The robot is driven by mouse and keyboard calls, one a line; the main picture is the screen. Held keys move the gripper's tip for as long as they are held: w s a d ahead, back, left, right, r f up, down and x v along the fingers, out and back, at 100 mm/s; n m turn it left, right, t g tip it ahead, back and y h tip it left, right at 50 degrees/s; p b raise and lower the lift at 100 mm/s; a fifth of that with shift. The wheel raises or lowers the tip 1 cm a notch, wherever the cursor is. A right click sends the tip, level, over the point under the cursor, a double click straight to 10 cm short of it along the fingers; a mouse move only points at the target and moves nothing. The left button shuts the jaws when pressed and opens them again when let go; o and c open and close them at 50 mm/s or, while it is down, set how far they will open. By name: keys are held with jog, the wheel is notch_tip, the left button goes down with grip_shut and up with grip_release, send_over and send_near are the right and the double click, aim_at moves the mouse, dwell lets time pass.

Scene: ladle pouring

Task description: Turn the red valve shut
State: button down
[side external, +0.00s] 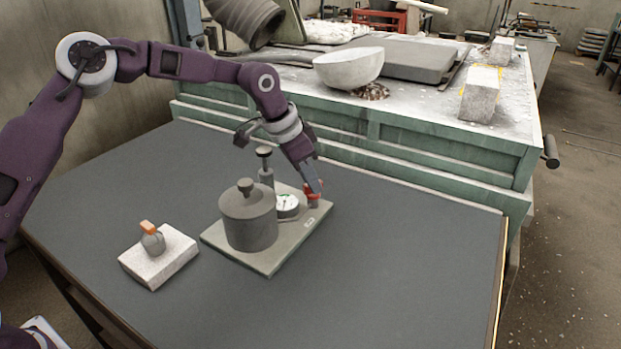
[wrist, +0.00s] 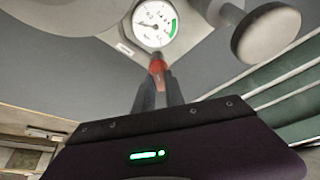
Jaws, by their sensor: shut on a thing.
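The red valve (side external: 314,187) sits at the right end of a grey base plate (side external: 273,259), beside a round white gauge (side external: 287,204). My gripper (side external: 316,189) reaches down from above with its fingers shut on the valve, hiding part of it. In the wrist view the red valve (wrist: 156,65) shows between the fingertips (wrist: 157,78), just below the gauge (wrist: 155,23). The gauge has a green band on its right side; I cannot read its needle exactly.
A grey lidded cylinder (side external: 249,216) and a dark knobbed post (side external: 265,167) stand on the plate near the valve. A pale block (side external: 158,262) with a small grey, orange-topped object (side external: 152,238) lies left. The table's right side is clear; a green bench (side external: 440,163) stands behind.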

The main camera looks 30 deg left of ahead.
jog(key=shift+m, duration=0.3)
jog(key=m, duration=0.2)
jog(key=m+g+h, duration=0.1)
jog(key=m, duration=0.1)
jog(key=shift+w+a+m+g, duration=0.1)
jog(key=shift+w+m+g, duration=0.05)
jog(key=shift+m+g, duration=0.15)
jog(key=m+g, duration=0.1)
jog(key=m, duration=0.2)
jog(key=m+g, duration=0.1)
jog(key=m, duration=0.1)
jog(key=shift+w+m+h, duration=0.1)
jog(key=shift+m+h, duration=0.3)
jog(key=shift+m, duration=0.3)
jog(key=c, duration=1.4)
grip_release()
